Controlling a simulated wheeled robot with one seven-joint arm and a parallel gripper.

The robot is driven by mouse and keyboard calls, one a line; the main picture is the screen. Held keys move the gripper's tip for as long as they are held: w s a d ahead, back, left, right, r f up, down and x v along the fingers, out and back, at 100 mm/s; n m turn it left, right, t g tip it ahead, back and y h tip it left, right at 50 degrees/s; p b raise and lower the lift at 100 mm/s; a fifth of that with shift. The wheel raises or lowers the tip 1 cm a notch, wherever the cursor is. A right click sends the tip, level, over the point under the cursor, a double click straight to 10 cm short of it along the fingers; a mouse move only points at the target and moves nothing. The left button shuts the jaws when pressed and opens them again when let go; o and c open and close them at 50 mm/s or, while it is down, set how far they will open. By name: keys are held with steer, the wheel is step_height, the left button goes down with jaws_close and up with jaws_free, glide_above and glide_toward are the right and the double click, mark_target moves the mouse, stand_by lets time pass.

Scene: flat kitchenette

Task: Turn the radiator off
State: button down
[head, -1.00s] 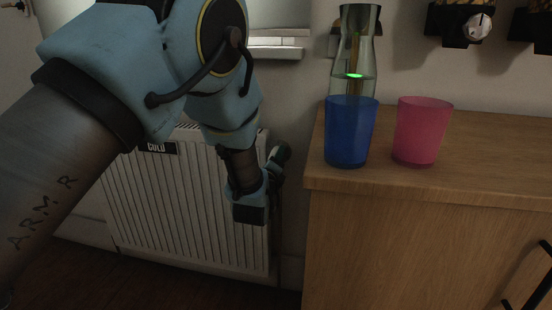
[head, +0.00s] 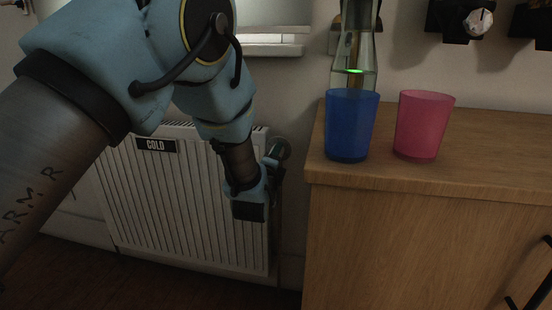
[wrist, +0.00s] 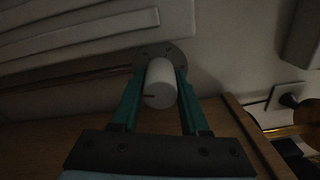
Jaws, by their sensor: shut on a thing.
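The white ribbed radiator (head: 185,215) stands against the wall, with a black "COLD" sign (head: 156,145) at its top left. In the wrist view, a pale round knob (wrist: 160,88) with a small dark reddish mark stands out from a dark round plate (wrist: 174,51). My gripper (wrist: 160,76) has its two green fingers on either side of the knob, shut on it. In the head view, my gripper (head: 277,152) is at the radiator's upper right corner, where the knob cannot be made out clearly.
A wooden counter (head: 470,180) stands right of the radiator, close to my gripper. A blue cup (head: 350,125), a pink cup (head: 422,125) and a glass carafe (head: 356,50) stand near its left end. White-faced dials (head: 478,21) are on the wall above.

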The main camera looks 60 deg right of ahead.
steer(key=n+b, duration=0.2)
steer(key=n, duration=0.3)
steer(key=shift+f+n, duration=0.1)
steer(key=shift+n, duration=0.3)
steer(key=n+b, duration=0.2)
steer(key=n, duration=0.3)
steer(key=n+b, duration=0.2)
steer(key=n, duration=0.2)
steer(key=shift+n, duration=0.4)
steer(key=n+b, duration=0.2)
steer(key=n, duration=0.3)
steer(key=shift+w+b, duration=0.1)
steer(key=shift+b, duration=0.25)
steer(key=n+b, duration=0.2)
steer(key=n, duration=0.3)
steer(key=n+b, duration=0.2)
steer(key=n, duration=0.2)
steer(key=shift+n, duration=0.3)
steer(key=n+b, duration=0.2)
steer(key=n, duration=0.3)
steer(key=shift+f, duration=0.1)
steer(key=shift+n+b, duration=0.75)
steer(key=shift+n, duration=1.05)
